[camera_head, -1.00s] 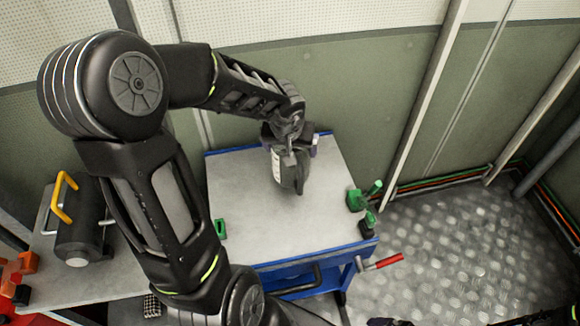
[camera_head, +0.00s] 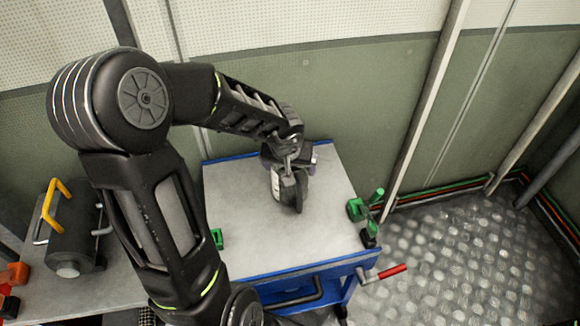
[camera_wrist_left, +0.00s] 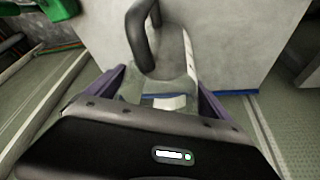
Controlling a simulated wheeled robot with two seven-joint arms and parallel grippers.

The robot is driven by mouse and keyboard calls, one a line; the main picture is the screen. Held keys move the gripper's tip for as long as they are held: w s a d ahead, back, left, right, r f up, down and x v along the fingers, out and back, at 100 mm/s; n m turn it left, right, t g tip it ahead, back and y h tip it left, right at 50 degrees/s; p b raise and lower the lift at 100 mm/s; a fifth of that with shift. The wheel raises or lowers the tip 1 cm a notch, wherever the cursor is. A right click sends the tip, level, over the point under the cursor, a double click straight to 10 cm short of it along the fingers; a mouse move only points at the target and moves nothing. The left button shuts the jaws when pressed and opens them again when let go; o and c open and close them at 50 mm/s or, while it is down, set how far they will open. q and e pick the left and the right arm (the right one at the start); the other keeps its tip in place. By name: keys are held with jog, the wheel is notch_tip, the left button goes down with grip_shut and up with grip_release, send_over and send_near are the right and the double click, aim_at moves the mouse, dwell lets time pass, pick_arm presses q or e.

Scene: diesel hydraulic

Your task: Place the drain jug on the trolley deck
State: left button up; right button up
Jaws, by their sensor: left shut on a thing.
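The drain jug (camera_head: 290,189) is a dark grey vessel with a white label strip. In the head view it is over the grey deck of the blue trolley (camera_head: 327,228). My left gripper (camera_head: 289,163) is shut on the jug from its far side. In the left wrist view the jug's dark handle (camera_wrist_left: 140,38) rises in front of the gripper (camera_wrist_left: 165,90), whose purple-edged fingers are on either side of the jug. I cannot tell whether the jug's base touches the deck. My right gripper is not in view.
Green clamp-like items (camera_head: 366,207) stand at the deck's right edge, and a small green item (camera_head: 217,238) at its left. A red-handled lever (camera_head: 391,271) sticks out at front right. A dark cylinder with a yellow handle (camera_head: 54,203) lies on the left bench. Most of the deck is clear.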

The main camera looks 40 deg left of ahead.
pick_arm(q)
jog(key=o, duration=1.8)
jog(key=shift+f, duration=0.1)
jog(key=shift+c, duration=0.2)
jog(key=p+v, duration=0.6)
jog(key=v, duration=0.5)
jog(key=shift+r, duration=0.25)
jog(key=shift+s+d+r+p, duration=0.1)
jog(key=shift+s+r+p, duration=0.15)
jog(key=shift+r+p, duration=0.15)
